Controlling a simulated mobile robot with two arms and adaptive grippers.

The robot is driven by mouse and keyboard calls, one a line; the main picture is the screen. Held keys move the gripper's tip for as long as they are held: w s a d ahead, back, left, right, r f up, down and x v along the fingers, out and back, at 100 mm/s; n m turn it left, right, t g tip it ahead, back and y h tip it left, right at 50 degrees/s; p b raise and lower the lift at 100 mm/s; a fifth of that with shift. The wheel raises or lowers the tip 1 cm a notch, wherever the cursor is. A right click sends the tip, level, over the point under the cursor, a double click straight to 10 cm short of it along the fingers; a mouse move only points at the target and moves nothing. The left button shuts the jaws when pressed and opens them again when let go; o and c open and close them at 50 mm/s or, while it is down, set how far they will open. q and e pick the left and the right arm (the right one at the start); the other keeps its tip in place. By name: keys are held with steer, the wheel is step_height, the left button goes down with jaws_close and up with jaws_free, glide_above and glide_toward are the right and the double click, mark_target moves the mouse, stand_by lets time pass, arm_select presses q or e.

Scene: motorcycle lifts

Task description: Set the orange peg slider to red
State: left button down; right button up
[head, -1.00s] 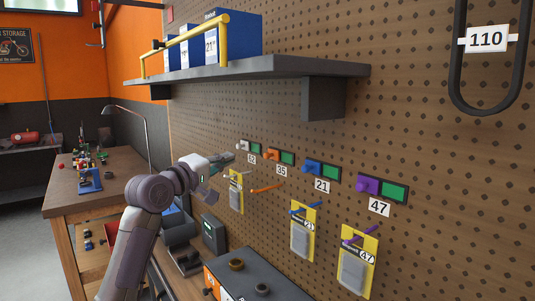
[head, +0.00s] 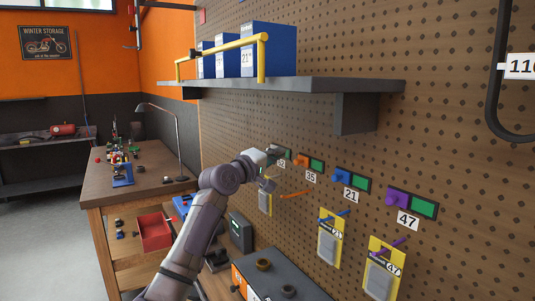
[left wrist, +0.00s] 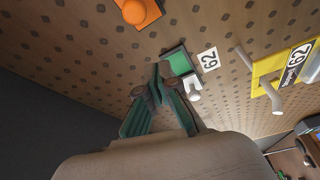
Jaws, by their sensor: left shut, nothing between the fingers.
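The orange slider (head: 300,160) is on the pegboard above label 35, its orange knob at the left and a green field showing at the right. Part of it shows at the top of the left wrist view (left wrist: 137,12). Below it a bare orange peg (head: 295,195) sticks out. My left gripper (head: 271,156) is shut and empty, left of the orange slider, in front of the white slider. In the left wrist view its fingertips (left wrist: 160,80) are beside the white slider's green field (left wrist: 179,62); I cannot tell if they touch. My right gripper is out of view.
Blue (head: 341,176) and purple (head: 397,198) sliders are to the right, both showing green. Yellow-carded packs hang on pegs below, one (head: 329,237) under label 21. A grey shelf (head: 300,85) with blue boxes juts out above. A workbench (head: 140,185) stands at the left.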

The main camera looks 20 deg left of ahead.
mark_target(300, 162)
arm_select(q)
steer(key=shift+s+d+f+p, duration=0.15)
steer(key=shift+s+d+p, duration=0.2)
steer(key=shift+d, duration=0.2)
steer(key=shift+s+d+f+p, duration=0.1)
steer(key=shift+s+d+p, duration=0.2)
steer(key=shift+d, duration=0.25)
steer(key=shift+s+d+f, duration=0.15)
steer(key=shift+s+d, duration=0.2)
steer(key=shift+d, duration=0.05)
steer(key=shift+d+f, duration=0.1)
steer(key=shift+f, duration=0.05)
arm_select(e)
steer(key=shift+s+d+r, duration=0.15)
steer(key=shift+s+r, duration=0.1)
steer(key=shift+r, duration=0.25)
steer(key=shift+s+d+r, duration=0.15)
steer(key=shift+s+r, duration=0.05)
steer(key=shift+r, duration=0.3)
arm_select(q)
steer(key=shift+p, duration=0.3)
